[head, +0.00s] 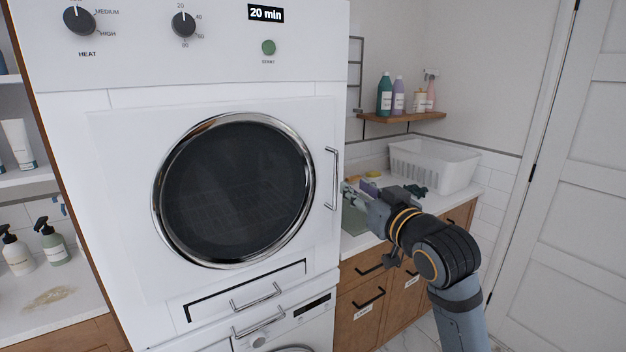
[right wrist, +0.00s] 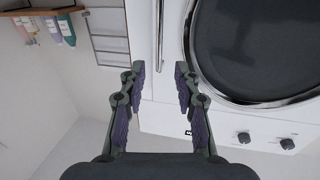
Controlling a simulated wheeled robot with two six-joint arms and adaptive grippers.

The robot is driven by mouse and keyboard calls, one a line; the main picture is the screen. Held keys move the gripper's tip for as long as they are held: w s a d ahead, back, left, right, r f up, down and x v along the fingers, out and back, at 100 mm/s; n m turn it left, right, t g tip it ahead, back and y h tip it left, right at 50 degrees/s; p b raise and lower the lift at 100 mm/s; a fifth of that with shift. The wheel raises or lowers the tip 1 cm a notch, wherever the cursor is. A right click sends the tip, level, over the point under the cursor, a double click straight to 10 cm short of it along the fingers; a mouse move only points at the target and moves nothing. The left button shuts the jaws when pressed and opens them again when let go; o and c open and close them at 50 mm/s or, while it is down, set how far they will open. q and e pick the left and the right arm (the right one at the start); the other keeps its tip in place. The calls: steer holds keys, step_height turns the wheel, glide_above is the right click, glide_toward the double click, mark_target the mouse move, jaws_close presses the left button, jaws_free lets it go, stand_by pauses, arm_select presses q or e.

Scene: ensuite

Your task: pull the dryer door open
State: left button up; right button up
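The dryer door (head: 120,135) is a white panel with a round dark window in a chrome ring, and it sits flush and shut. Its vertical metal handle (head: 337,178) is on the door's right side. My right gripper (head: 347,193) is just right of the handle, pointing at the door. In the right wrist view the fingers of my right gripper (right wrist: 159,70) are apart and empty. There the handle (right wrist: 160,28) lines up with the gap between the fingertips; I cannot tell whether it is within their reach. My left gripper is not in view.
A counter with a white basket (head: 432,166) and small items stands right of the dryer. A wooden shelf (head: 402,118) with bottles hangs above it. A drawer handle (head: 256,297) is below the door. A white room door (head: 560,200) is at far right.

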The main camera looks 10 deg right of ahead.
mark_target(337, 174)
steer(key=w, duration=0.3)
steer(key=w+a+p, duration=0.1)
steer(key=w, duration=0.3)
steer(key=w+p, duration=0.1)
steer(key=w, duration=0.3)
steer(key=shift+a+f, duration=0.1)
steer(key=shift+a, duration=0.15)
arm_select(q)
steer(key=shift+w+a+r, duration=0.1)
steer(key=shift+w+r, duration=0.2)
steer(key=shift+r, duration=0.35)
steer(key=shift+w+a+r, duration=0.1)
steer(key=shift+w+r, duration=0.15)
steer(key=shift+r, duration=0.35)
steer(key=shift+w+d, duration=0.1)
arm_select(e)
jaws_close()
